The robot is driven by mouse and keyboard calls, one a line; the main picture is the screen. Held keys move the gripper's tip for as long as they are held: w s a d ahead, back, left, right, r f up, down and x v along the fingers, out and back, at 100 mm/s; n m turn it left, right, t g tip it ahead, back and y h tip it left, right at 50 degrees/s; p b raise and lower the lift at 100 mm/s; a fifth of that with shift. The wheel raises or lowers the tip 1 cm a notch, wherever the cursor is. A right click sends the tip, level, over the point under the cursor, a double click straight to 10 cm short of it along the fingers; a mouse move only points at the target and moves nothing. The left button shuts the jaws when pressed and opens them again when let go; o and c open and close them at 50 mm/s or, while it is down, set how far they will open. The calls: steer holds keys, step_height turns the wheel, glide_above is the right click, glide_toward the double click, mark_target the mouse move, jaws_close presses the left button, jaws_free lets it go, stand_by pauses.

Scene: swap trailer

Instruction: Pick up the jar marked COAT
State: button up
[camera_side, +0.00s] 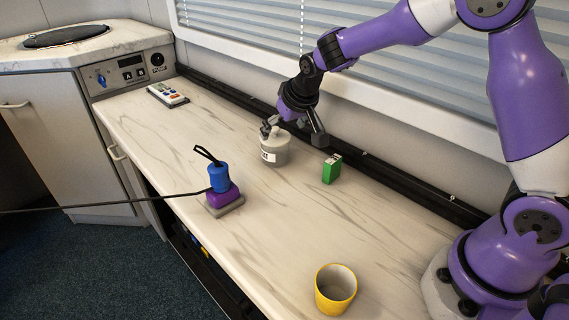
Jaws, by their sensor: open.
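A grey jar (274,150) with a white label stands upright on the marbled counter, near the wall. The lettering on the label is too small to read, so I cannot tell whether it says COAT. My gripper (293,134) is open at the jar's lid, with one finger at the left of the lid and the other out to the right. I cannot tell whether either finger touches the jar. The gripper partly hides the top of the jar.
A blue and purple device (220,180) with a black cable stands at the front edge. Blinds (270,30) hang behind.

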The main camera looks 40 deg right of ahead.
mark_target(276, 147)
steer(key=x, duration=0.8)
steer(key=shift+s+f, duration=0.15)
steer(key=c, duration=1.1)
